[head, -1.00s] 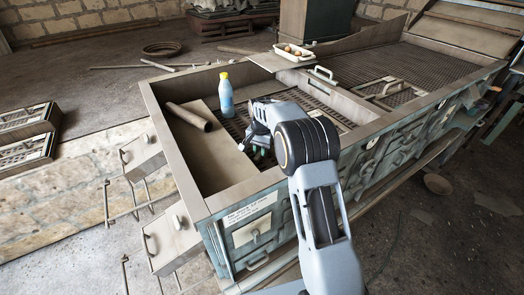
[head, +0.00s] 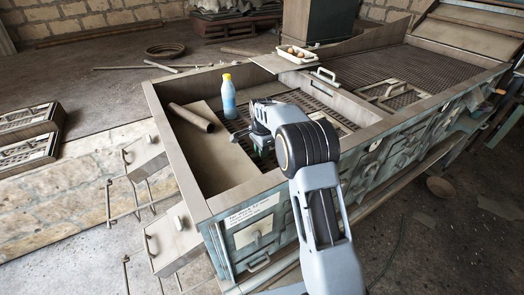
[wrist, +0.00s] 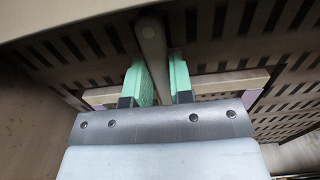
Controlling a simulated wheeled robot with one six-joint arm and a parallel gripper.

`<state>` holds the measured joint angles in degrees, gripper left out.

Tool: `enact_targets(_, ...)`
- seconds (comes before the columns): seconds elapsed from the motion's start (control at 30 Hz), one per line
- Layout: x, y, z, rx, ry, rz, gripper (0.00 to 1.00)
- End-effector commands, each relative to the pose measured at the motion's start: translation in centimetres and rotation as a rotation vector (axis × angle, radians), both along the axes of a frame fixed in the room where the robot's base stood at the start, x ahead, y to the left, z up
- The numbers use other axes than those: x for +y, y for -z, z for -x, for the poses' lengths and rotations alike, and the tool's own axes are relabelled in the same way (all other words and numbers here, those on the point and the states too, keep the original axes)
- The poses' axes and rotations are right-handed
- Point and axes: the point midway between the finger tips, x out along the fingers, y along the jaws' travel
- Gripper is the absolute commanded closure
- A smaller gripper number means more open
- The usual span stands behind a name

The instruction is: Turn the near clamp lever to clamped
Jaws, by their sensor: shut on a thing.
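My gripper (wrist: 161,86) is low inside the open bay of the machine bed, and its green finger pads show in the wrist view. A grey rounded bar, which I take as the near clamp lever (wrist: 150,38), runs between the pads, and the gripper is shut on it. In the head view the lever's small grey end (head: 235,138) sticks out left of my gripper (head: 262,153). My arm hides the rest of the lever and its pivot there.
A blue bottle with a yellow cap (head: 228,96) stands behind my gripper. A brown roll (head: 191,117) lies to the left on a flat panel (head: 216,154). The bay's raised rim (head: 178,165) surrounds them. A tray of eggs (head: 295,54) sits at the back.

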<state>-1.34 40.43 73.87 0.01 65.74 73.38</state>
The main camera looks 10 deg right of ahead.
Motion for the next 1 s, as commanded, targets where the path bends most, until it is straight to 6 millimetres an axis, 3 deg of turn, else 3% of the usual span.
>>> enact_targets(0.47,0.0,-0.1,-0.09,-0.003,0.013,0.0,1.0)
enact_targets(0.5,0.0,-0.1,-0.09,-0.003,0.013,0.0,0.75)
enact_targets(0.7,0.0,-0.06,-0.05,-0.002,0.011,0.0,0.56)
enact_targets(1.0,0.02,-0.17,-0.05,-0.002,0.009,0.0,0.53)
